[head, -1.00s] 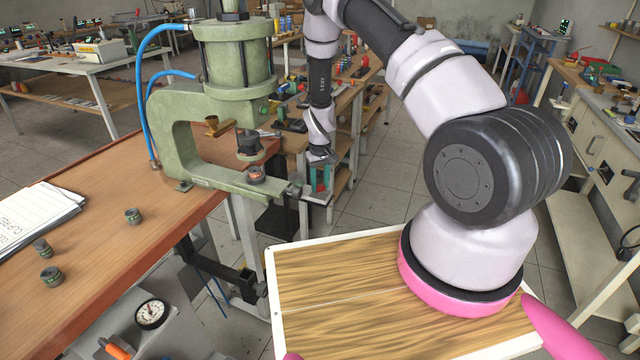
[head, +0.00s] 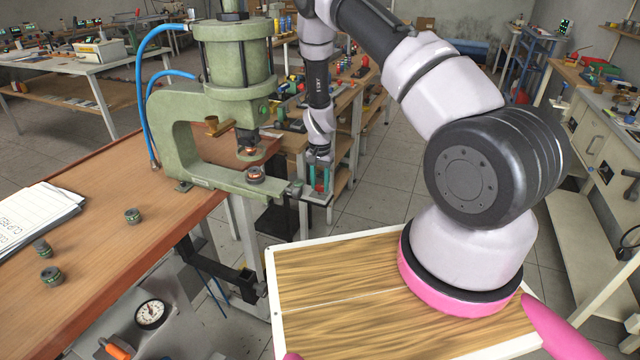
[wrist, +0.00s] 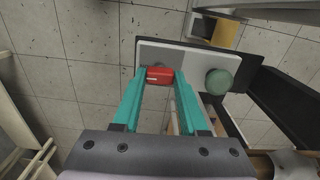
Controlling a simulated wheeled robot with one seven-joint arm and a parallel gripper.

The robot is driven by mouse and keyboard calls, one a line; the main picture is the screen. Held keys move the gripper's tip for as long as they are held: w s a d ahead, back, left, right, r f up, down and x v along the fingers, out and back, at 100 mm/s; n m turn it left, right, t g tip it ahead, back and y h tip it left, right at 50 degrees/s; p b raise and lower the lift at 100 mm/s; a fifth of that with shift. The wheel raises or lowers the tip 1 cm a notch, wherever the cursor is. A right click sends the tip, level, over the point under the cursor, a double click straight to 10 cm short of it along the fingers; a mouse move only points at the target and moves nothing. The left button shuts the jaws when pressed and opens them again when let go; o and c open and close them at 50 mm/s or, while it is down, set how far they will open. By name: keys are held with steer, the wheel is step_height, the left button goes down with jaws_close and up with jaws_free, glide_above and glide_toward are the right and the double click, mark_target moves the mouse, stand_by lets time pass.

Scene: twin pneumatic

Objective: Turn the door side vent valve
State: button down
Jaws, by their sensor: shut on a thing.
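In the wrist view, a red valve handle (wrist: 160,75) sits on a light grey plate (wrist: 192,62). The teal fingers of my gripper (wrist: 161,77) are shut on the handle, one on each side. A round green knob (wrist: 218,82) stands on the same plate to the right, clear of the fingers. In the head view, my gripper (head: 319,180) points down at a small bracket (head: 318,200) on the right side of the green press (head: 182,125). The handle is too small and covered to make out there.
The press stands at the edge of the wooden bench (head: 110,255), with blue hoses (head: 146,100) behind it. A pressure gauge (head: 151,313) sits low in front. Open floor (head: 385,185) lies right of my gripper.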

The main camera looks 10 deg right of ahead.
mark_target(320, 186)
steer(key=shift+m, duration=0.4)
steer(key=shift+c, duration=2.2)
jaws_free()
step_height(320, 186, up, 11)
